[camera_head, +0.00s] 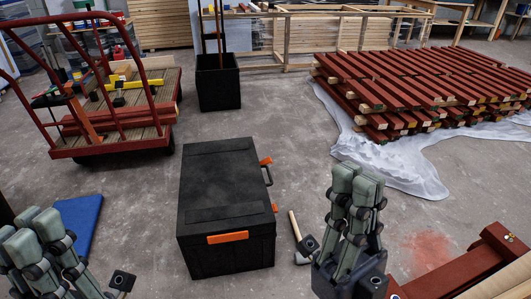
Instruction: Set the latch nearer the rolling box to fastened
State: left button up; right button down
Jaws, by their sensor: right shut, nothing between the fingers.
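A black chest (222,190) with a closed-looking lid stands on the floor in the middle. Two orange latches show on its right side: a far one (265,161) and a near one (275,208), with a dark handle between them. Their exact settings are too small to tell. An orange piece (228,238) is on its near face. A tall black box (218,82) holding upright rods stands behind; I cannot tell if it is the rolling box. My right gripper (356,186) is shut and empty, right of the chest. My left gripper (36,226) is at lower left, its fingers overlapping.
A red trolley (110,150) carrying tools and timber stands at the left. A stack of red battens (430,85) lies on white sheeting (400,170) at the right. A mallet (296,228) is between chest and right gripper. A blue mat (80,222) lies at lower left.

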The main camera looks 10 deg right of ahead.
aim_at(268, 160)
jog(key=i, duration=0.85)
